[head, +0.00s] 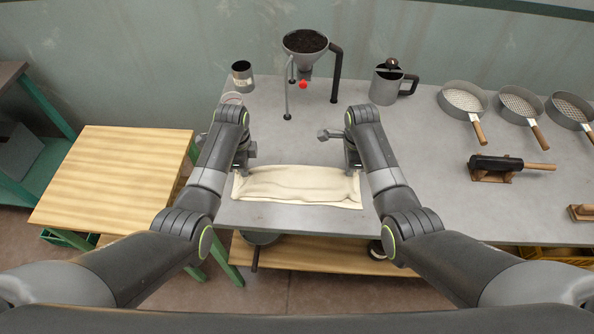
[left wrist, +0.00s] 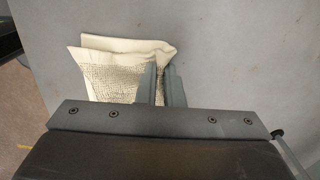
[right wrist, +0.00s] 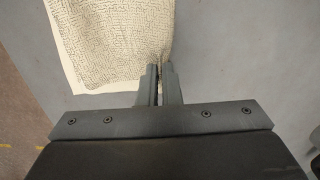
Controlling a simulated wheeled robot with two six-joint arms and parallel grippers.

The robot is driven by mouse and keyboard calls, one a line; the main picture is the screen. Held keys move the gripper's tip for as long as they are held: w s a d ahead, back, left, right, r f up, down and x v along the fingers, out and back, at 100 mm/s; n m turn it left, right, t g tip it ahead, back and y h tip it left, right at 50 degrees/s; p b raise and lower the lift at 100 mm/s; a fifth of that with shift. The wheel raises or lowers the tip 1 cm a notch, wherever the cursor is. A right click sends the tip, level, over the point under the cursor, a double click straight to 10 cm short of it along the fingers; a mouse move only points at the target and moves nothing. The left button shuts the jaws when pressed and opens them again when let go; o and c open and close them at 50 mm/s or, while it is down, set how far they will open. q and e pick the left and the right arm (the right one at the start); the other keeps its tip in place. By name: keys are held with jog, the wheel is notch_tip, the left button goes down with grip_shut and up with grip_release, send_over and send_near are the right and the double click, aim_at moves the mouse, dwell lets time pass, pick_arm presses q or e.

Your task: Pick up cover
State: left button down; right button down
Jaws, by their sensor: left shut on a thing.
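The cover (head: 297,186) is a cream cloth, lying folded and wrinkled along the front of the grey table. My left gripper (head: 243,170) is at its left end, shut on the cloth. In the left wrist view the cover (left wrist: 110,75) shows a textured face and a folded edge bunched at the fingertips (left wrist: 162,72). My right gripper (head: 353,169) is at the right end. In the right wrist view its fingertips (right wrist: 162,70) are close together on the edge of the cover (right wrist: 110,40), with a pale strip of cloth between them.
A funnel (head: 305,45) on a stand with dark contents is at the back. A metal cup (head: 242,75) and a pitcher (head: 386,87) flank it. Several sieves (head: 463,98) and a dark roller tool (head: 497,163) are at right. A wooden table (head: 110,175) stands left.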

dwell(0.4)
